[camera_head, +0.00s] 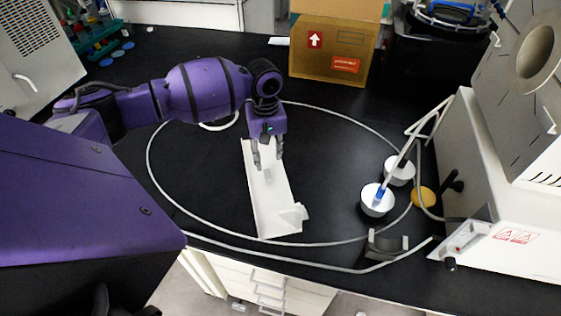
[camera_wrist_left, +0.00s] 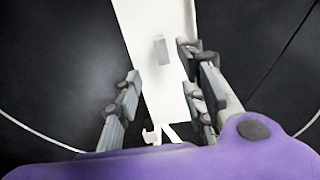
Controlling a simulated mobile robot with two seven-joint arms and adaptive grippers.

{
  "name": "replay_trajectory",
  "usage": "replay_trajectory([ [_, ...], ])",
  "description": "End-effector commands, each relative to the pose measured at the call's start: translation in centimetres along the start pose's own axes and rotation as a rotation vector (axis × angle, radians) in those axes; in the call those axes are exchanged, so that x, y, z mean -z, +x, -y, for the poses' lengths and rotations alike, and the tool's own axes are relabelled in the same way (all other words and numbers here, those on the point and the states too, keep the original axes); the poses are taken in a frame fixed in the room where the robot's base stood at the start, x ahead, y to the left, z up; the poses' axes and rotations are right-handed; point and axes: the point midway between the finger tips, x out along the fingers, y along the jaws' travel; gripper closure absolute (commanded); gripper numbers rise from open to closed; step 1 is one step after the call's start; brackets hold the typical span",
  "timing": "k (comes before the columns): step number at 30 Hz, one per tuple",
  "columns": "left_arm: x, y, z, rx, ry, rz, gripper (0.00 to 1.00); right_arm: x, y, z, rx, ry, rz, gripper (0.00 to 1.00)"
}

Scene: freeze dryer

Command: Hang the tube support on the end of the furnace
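The white tube support (camera_head: 272,205) is a long channel-like piece lying on the black bench in the head view, with a folded end toward the bench's front edge. My left gripper (camera_head: 267,160) points down over its middle with its two fingers apart. In the left wrist view the support (camera_wrist_left: 165,90) runs between the open fingers of the gripper (camera_wrist_left: 160,88), and a small raised tab (camera_wrist_left: 161,50) stands on it. I cannot tell whether the fingers touch it. The furnace (camera_head: 490,135), a grey machine with a round tube end (camera_head: 535,52), stands at the right. My right gripper is not in view.
A thin pale hose (camera_head: 150,170) loops over the bench around the support. White cups (camera_head: 377,200), a yellow knob (camera_head: 424,197) and a dark curved bracket (camera_head: 387,245) lie between support and furnace. A cardboard box (camera_head: 328,50) stands behind.

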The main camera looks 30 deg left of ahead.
Motion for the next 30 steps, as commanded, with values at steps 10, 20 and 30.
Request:
replay_trajectory([
  [10,-0.1,2.5,0.2,0.008,0.001,0.006,0.62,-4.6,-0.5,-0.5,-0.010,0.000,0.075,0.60],
  [20,-0.2,7.2,0.2,0.007,0.001,0.006,0.62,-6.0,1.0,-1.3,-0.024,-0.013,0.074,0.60],
  [30,0.0,9.0,0.0,-0.001,0.000,-0.001,0.62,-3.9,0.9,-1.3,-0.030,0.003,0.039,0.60],
])
